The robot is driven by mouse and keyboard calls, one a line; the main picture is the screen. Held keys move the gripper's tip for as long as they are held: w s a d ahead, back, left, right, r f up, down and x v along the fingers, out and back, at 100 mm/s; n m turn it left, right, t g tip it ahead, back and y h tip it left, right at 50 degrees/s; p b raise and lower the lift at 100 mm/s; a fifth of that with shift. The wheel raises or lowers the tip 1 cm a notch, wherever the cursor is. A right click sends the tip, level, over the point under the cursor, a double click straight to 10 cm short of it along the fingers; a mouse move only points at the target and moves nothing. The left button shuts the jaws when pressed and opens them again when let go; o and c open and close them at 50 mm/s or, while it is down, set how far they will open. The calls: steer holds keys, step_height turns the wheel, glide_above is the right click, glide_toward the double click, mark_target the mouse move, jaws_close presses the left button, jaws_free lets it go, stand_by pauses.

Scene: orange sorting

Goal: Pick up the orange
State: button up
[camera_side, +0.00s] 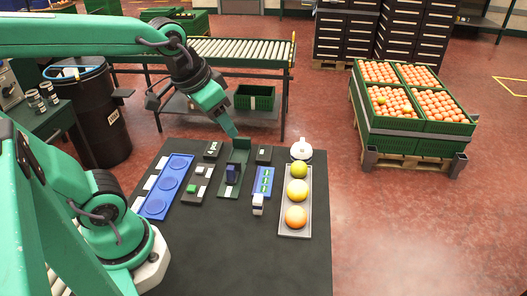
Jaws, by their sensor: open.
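One orange (296,217) lies at the near end of a grey tray (309,229) on the right of the dark table. A yellow fruit (297,191) lies behind it in the same tray, and a yellow-green fruit (299,170) lies at the far end. My gripper (233,131) is open and points down over the far edge of the table, left of the tray and well away from the orange. I see nothing held in it, though its fingertips are small in this view.
A blue tray (154,211) with round recesses lies at the table's left. A green holder (241,147) stands below my gripper. A white-topped block (257,205) and a white round object (301,150) are near the grey tray. The table's near part is clear.

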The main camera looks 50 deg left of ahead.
steer(key=w+g, duration=0.1)
steer(key=w, duration=0.5)
steer(key=m+g, duration=0.2)
steer(key=g, duration=0.2)
glide_above(300, 163)
steer(key=f, duration=1.6)
steer(key=shift+s, duration=0.3)
steer(key=shift+w+f, duration=0.25)
steer(key=shift+f, duration=4.1)
steer(key=c, duration=0.6)
